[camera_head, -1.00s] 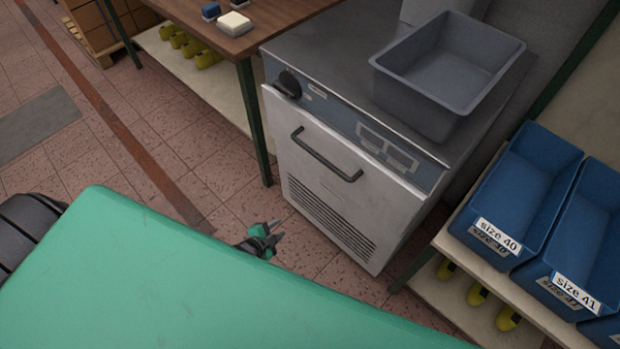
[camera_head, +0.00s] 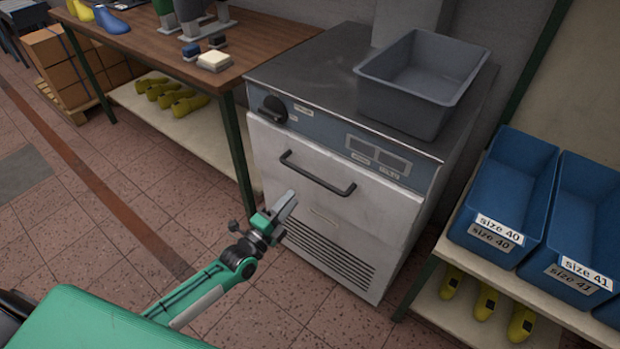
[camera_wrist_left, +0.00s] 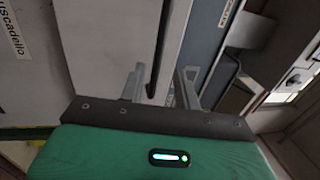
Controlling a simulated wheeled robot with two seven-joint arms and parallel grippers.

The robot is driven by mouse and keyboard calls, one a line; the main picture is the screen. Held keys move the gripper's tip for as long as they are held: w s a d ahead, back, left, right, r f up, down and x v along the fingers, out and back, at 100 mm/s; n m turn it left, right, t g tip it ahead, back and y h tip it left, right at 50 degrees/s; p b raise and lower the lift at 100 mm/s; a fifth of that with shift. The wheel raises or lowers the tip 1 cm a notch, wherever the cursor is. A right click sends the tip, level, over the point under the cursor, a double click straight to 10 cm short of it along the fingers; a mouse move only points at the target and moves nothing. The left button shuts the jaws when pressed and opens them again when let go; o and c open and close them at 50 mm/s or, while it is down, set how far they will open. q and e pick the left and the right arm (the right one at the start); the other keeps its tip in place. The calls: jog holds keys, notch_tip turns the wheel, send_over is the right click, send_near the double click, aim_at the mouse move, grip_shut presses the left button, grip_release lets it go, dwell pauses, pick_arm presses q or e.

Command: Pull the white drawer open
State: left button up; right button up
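The white drawer (camera_head: 340,212) is the pale front of a metal cabinet, with a dark horizontal bar handle (camera_head: 318,176) near its top. It looks closed. My left gripper (camera_head: 291,200) is in front of the drawer, below and left of the handle's middle in the head view. In the left wrist view its two fingers (camera_wrist_left: 161,84) are spread apart, with the dark handle (camera_wrist_left: 157,55) showing between them and the white front (camera_wrist_left: 110,45) at the left. The fingers are not closed on the handle; the exact gap to it is unclear. My right gripper is not in view.
A grey bin (camera_head: 405,103) stands on the cabinet top, above a control panel with a black knob (camera_head: 274,108). Blue bins (camera_head: 510,190) sit on a shelf at right. A wooden table (camera_head: 250,50) stands at left. Tiled floor before the cabinet is clear.

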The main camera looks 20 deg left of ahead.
aim_at(310, 175)
pick_arm(q)
jog(key=x, duration=1)
grip_shut()
